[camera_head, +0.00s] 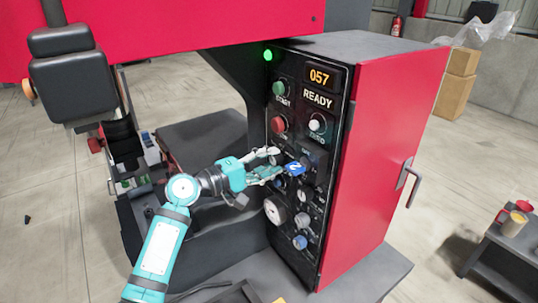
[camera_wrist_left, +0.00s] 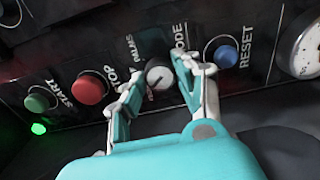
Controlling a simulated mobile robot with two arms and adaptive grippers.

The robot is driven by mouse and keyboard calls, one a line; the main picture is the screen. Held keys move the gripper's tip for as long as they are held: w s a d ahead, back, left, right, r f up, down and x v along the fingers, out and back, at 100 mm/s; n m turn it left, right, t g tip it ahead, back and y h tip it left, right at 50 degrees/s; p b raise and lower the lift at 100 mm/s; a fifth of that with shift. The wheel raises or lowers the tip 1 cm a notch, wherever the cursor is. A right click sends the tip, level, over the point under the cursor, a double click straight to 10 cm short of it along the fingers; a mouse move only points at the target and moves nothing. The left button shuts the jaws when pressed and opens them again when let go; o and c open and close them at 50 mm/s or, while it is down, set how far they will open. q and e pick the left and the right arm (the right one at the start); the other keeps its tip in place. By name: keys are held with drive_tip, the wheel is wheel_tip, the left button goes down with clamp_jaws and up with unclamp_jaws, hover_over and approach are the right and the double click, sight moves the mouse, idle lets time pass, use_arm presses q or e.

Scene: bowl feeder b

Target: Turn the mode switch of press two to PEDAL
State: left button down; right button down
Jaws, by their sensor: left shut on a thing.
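The mode switch (camera_wrist_left: 159,75) is a round grey-white knob on the black control panel (camera_wrist_left: 262,88), between the red STOP button (camera_wrist_left: 90,88) and the blue RESET button (camera_wrist_left: 225,55). The labels MODE and PALMS show beside it; I cannot read a PEDAL label or tell exactly where the knob points. My left gripper (camera_wrist_left: 160,78) is shut on the mode switch, one finger on each side. In the head view my left gripper (camera_head: 277,164) is at the panel's middle, next to a blue plate with a 2 (camera_head: 294,168), and hides the switch. My right gripper is not in view.
The panel also carries a display reading 057 READY (camera_head: 319,77), a green START button (camera_head: 279,88) and a gauge (camera_head: 274,211). The red cabinet side (camera_head: 375,140) has a door handle (camera_head: 408,184). A cart with cups (camera_head: 513,225) stands at right.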

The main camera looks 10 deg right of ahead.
use_arm(q)
drive_tip(key=shift+n+p, duration=0.3)
drive_tip(key=shift+n, duration=0.3)
drive_tip(key=c, duration=0.9)
unclamp_jaws()
drive_tip(key=shift+c, duration=0.2)
drive_tip(key=shift+a, duration=0.1)
drive_tip(key=v, duration=1.2)
